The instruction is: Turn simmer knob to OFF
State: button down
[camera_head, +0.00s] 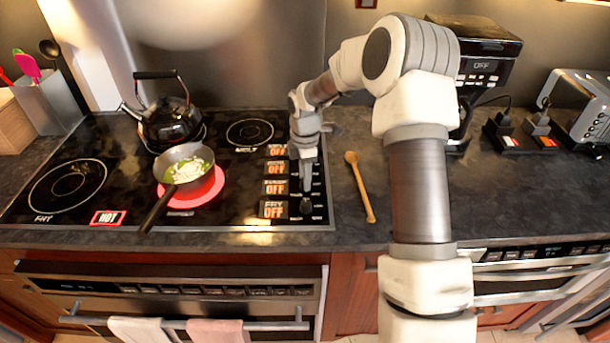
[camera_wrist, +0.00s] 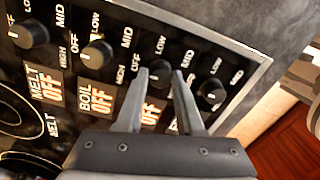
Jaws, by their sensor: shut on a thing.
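My gripper (camera_wrist: 161,73) reaches down to the control panel at the stove's right side, with one finger on each side of a dark knob (camera_wrist: 160,76) and shut on it. This knob is third from the left in the wrist view. Its name label is covered by a finger, so I cannot read it; part of an OFF sign shows. In the head view my gripper (camera_head: 307,188) hides this knob. The neighbouring BOIL knob (camera_wrist: 97,53) and MELT knob (camera_wrist: 33,34) are free, as is the last knob (camera_wrist: 211,94).
A pan (camera_head: 187,165) with food sits on a glowing red burner (camera_head: 217,184), its handle toward the front. A black kettle (camera_head: 170,122) stands behind it. A HOT sign (camera_head: 108,218) is lit. A wooden spoon (camera_head: 361,188) lies right of the stove.

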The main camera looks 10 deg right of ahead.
jog(key=shift+r, duration=0.1)
dwell(0.4)
jog(key=c, duration=0.5)
grip_release()
jog(key=shift+c, duration=0.2)
notch_tip(320, 180, up, 17)
jog(key=shift+r, duration=0.15)
